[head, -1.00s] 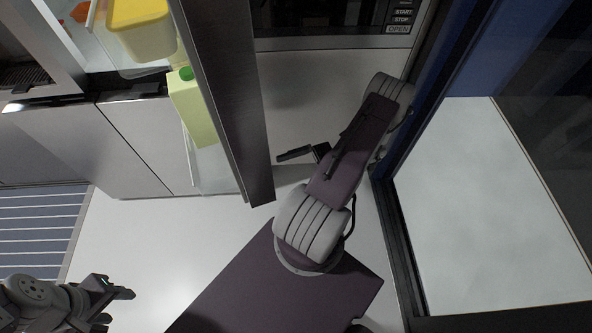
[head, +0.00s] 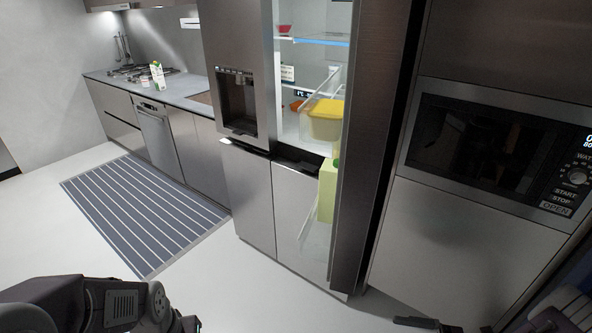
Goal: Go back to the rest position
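My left arm shows at the bottom left edge. The end of it, at the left gripper (head: 187,323), is cut off by the bottom edge, so its fingers are hidden. My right gripper (head: 415,322) shows only as a dark finger at the bottom, right of centre, in front of the cabinet below the microwave. The rest of it is cut off, and I cannot see whether it holds anything. Neither gripper visibly touches the fridge.
The fridge's right door (head: 372,130) stands open, with a yellow container (head: 326,120) and a green carton (head: 327,190) on its shelves. A microwave (head: 490,150) is to the right. A striped runner (head: 145,210) lies on the left floor. The floor before the fridge is clear.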

